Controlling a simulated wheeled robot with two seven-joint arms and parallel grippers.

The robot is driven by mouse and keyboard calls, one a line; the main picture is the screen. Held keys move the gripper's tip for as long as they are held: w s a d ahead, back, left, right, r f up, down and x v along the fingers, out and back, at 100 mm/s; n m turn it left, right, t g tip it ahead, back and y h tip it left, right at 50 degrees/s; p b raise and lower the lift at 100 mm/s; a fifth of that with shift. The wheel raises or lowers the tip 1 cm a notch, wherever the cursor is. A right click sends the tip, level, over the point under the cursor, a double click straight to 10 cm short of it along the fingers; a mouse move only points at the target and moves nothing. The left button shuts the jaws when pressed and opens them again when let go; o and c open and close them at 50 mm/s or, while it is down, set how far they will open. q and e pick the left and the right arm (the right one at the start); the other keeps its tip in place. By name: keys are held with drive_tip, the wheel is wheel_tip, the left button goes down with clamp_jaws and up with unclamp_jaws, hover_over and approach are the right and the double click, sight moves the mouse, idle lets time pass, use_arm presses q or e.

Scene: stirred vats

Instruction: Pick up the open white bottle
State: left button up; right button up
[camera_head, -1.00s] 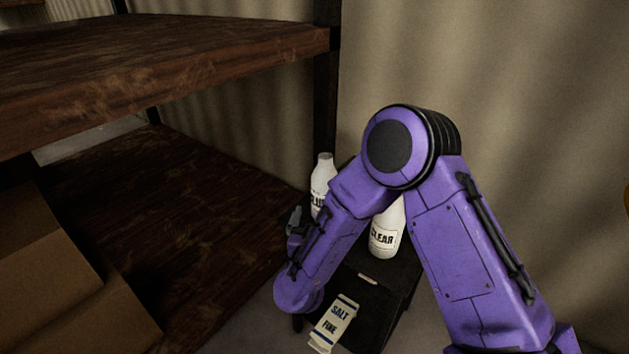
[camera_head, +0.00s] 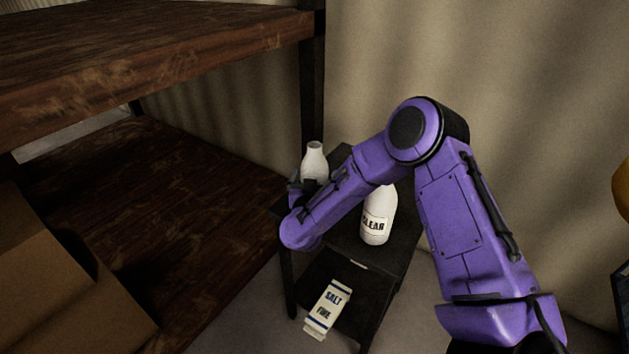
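A white bottle (camera_head: 313,161) with a narrow neck stands at the left back of a small dark stand; its mouth looks uncapped, and its lower part is hidden. My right gripper (camera_head: 302,186) is at the front of this bottle's lower part, with dark fingers partly hidden by my purple wrist. I cannot tell whether they touch or enclose the bottle. A second white bottle (camera_head: 375,222), labelled CLEAR, stands to the right on the stand, its top hidden behind my forearm. My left gripper is not in view.
The dark stand (camera_head: 390,256) has a SALT FINE carton (camera_head: 328,309) lying low at its front. A large wooden shelf (camera_head: 190,210) fills the left, with cardboard (camera_head: 50,285) at lower left. A corrugated wall (camera_head: 530,90) is behind.

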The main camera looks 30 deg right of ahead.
sight(313, 172)
drive_tip(key=c, duration=1.1)
drive_tip(key=shift+r, duration=0.15)
drive_tip(key=shift+r, duration=0.3)
drive_tip(key=r, duration=0.3)
drive_tip(key=shift+s+a+r, duration=0.1)
drive_tip(key=shift+s+r, duration=0.1)
drive_tip(key=shift+s, duration=0.1)
drive_tip(key=s+r, duration=0.2)
drive_tip(key=r, duration=0.1)
drive_tip(key=s+r+p, duration=0.1)
drive_tip(key=shift+s+a+r, duration=0.25)
drive_tip(key=shift+s+r, duration=0.05)
drive_tip(key=shift+s, duration=0.1)
drive_tip(key=s+a+r, duration=0.1)
drive_tip(key=s+r, duration=0.3)
drive_tip(key=s, duration=0.5)
drive_tip(key=shift+s, duration=0.3)
